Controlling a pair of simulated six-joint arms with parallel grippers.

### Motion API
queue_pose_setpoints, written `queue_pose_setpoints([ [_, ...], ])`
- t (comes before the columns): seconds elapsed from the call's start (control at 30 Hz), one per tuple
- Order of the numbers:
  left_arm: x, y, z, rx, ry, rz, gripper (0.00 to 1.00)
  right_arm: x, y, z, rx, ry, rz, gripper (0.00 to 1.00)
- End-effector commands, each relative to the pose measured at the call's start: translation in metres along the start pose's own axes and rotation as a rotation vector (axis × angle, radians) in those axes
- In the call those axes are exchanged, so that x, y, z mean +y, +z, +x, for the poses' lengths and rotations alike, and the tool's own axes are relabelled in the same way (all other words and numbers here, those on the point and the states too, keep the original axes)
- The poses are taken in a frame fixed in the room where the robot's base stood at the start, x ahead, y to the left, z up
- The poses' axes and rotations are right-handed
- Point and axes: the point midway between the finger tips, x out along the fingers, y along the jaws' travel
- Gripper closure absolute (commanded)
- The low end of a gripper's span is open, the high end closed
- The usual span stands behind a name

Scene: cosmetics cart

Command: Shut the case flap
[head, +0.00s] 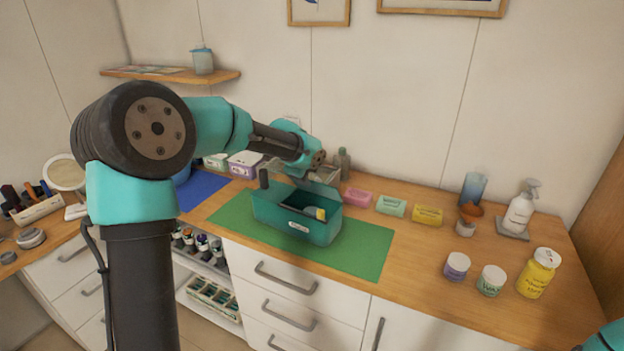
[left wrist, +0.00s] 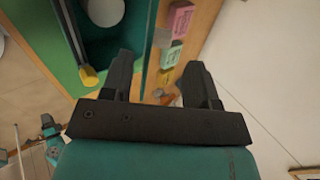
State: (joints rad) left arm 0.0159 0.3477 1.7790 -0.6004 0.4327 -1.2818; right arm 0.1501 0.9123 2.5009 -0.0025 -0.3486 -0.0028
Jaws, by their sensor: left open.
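The teal case (head: 290,228) stands on a green mat on the counter, its top open, with a yellow-ended item and other things inside. Its flap (head: 322,190) stands raised along the back edge, partly hidden by my left gripper (head: 326,172). In the left wrist view the case (left wrist: 75,40) is at upper left and the flap (left wrist: 152,45) shows as a narrow teal strip. My left gripper (left wrist: 158,70) is open, its two fingers apart on either side of that strip; contact cannot be told. My right gripper is out of view.
Pink (head: 357,197), green (head: 391,206) and yellow (head: 427,215) blocks stand right of the case. Jars (head: 456,267) and a yellow bottle (head: 538,274) stand at the right. The green mat (head: 365,250) is clear right of the case.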

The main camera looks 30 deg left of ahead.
Motion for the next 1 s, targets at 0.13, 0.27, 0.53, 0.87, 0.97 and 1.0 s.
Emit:
queue_pose_setpoints([
  [0.13, -0.001, 0.000, -0.031, 0.000, -0.004, 0.000, 0.46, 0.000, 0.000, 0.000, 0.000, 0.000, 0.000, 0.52],
  [0.27, -0.001, 0.000, -0.056, 0.000, -0.004, 0.001, 0.46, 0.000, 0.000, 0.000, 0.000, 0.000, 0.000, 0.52],
  [0.53, -0.001, 0.000, -0.102, 0.000, -0.002, 0.001, 0.46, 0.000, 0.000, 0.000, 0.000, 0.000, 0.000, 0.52],
  [0.87, 0.000, 0.000, -0.117, 0.000, 0.000, 0.000, 0.46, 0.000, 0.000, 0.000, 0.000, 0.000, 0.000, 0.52],
  [0.97, 0.000, 0.000, -0.117, 0.000, 0.000, 0.000, 0.46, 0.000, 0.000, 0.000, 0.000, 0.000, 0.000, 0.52],
  [1.0, 0.000, 0.000, -0.116, 0.000, 0.000, 0.000, 0.46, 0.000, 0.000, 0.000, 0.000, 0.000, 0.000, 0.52],
])
